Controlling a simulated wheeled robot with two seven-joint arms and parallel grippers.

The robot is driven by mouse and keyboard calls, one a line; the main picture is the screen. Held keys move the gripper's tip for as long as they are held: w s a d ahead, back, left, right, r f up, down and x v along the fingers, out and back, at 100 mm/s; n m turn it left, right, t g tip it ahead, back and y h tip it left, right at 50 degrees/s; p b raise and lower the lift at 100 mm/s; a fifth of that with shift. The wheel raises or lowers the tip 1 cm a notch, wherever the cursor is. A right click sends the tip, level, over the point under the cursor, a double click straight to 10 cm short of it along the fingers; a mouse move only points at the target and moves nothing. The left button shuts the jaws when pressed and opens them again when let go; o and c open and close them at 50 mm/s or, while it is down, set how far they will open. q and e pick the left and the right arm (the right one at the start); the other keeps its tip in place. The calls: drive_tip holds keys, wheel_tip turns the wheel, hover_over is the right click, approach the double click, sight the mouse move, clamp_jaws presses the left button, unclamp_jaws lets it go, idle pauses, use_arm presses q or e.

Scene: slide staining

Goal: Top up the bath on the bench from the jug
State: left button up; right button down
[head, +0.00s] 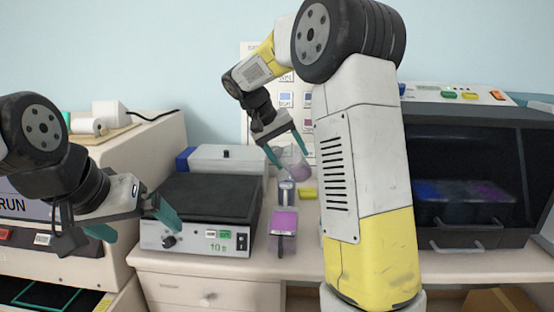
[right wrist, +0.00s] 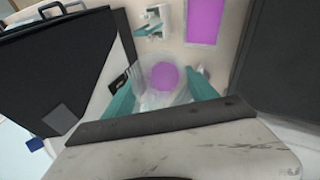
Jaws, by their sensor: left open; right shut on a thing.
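The jug (head: 299,171) is a clear vessel with purple liquid in it. My right gripper (head: 288,154) is shut on it and holds it up above the back of the bench. In the right wrist view the jug (right wrist: 163,78) sits between the two teal fingers (right wrist: 160,101), with a round purple surface inside. The bath (head: 284,221) is a small clear container of purple liquid on the bench, lower in the picture than the jug and apart from it. It also shows at the top of the right wrist view (right wrist: 204,18). My left gripper (head: 135,225) is open and empty at the left.
A black-topped device (head: 205,197) with a green display stands left of the bath. A small clear-and-grey item (head: 286,192) and a yellow block (head: 308,194) stand behind the bath. A dark open-fronted cabinet (head: 470,180) stands right; a beige machine (head: 140,150) stands left.

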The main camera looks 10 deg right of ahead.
drive_tip(key=y, duration=0.1)
drive_tip(key=g, duration=0.1)
drive_tip(key=g+y, duration=0.1)
drive_tip(key=shift+w+d+r+y, duration=0.2)
drive_tip(key=shift+w+d+y, duration=0.05)
drive_tip(key=shift+d+y, duration=0.05)
drive_tip(key=shift+r+n+g+y, duration=0.15)
drive_tip(key=shift+n+g+y, duration=0.25)
drive_tip(key=shift+g+y, duration=0.25)
drive_tip(key=shift+f+g+y, duration=0.35)
drive_tip(key=shift+g+y, duration=0.3)
drive_tip(key=shift+n+g+y, duration=0.3)
drive_tip(key=shift+g+y, duration=0.1)
